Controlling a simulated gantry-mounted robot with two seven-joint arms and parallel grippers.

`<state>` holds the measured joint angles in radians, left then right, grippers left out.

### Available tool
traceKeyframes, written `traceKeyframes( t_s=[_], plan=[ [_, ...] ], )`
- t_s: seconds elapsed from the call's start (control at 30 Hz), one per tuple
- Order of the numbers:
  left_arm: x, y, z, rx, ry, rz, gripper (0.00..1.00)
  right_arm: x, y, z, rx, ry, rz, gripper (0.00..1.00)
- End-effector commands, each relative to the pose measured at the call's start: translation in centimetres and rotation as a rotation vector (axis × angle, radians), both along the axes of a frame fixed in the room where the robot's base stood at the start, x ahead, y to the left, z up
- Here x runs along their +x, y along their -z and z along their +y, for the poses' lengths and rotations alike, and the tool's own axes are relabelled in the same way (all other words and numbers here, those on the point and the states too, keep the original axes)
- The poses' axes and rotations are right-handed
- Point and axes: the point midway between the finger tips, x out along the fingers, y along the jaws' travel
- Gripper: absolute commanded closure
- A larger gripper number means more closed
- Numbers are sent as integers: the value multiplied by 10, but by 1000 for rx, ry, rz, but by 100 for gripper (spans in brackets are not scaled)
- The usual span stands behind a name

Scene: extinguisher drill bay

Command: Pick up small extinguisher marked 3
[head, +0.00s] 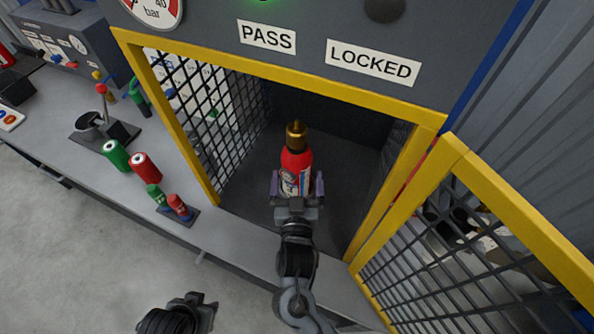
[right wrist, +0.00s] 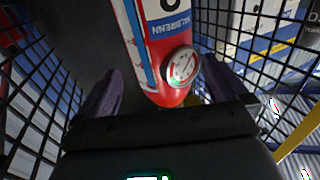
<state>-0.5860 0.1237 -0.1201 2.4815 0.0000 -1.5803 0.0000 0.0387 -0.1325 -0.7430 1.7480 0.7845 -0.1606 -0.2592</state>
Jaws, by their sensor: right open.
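A small red extinguisher (head: 294,164) with a brass top stands upright inside the caged bay. In the right wrist view the red extinguisher (right wrist: 151,50) shows its white and blue label and a round gauge (right wrist: 182,67). Its number is cut off at the picture's top, so I cannot read it. My right gripper (head: 297,188) is inside the bay, open, its purple fingers on either side of the extinguisher's lower body. Contact is not clear. My left gripper (head: 196,306) is low in the head view, outside the bay; its jaws are unclear.
A yellow frame (head: 270,82) and mesh walls (head: 205,105) bound the bay closely. A yellow mesh door (head: 470,240) stands open at right. On the bench to the left are green (head: 115,154) and red (head: 145,167) cylinders and a lever (head: 102,100). Signs read PASS and LOCKED.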

Motion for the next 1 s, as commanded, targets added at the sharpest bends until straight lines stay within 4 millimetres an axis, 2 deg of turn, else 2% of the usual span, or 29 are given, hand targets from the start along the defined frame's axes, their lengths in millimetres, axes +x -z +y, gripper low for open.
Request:
traceKeyframes(
  t_s=[0.17, 0.5, 0.83, 0.87, 1.0],
  plan=[
    [2, 1, 1, 4, 2, -4, 66, 9, 2, 0, 0, 1, 1, 0],
    [2, 7, 0, 1, 0, -4, 66, 48, 10, 2, 0, 0, -1, 0],
    [3, 7, -2, -10, -8, -5, 66, 55, 10, 2, 1, 0, 1, 0],
    [3, 7, -2, -10, -8, -5, 66, 55, 10, 2, 1, 0, 1, 2],
    [3, 7, -2, -9, -7, -5, 66, 54, 10, 2, 1, 0, 1, 23]
  ],
)
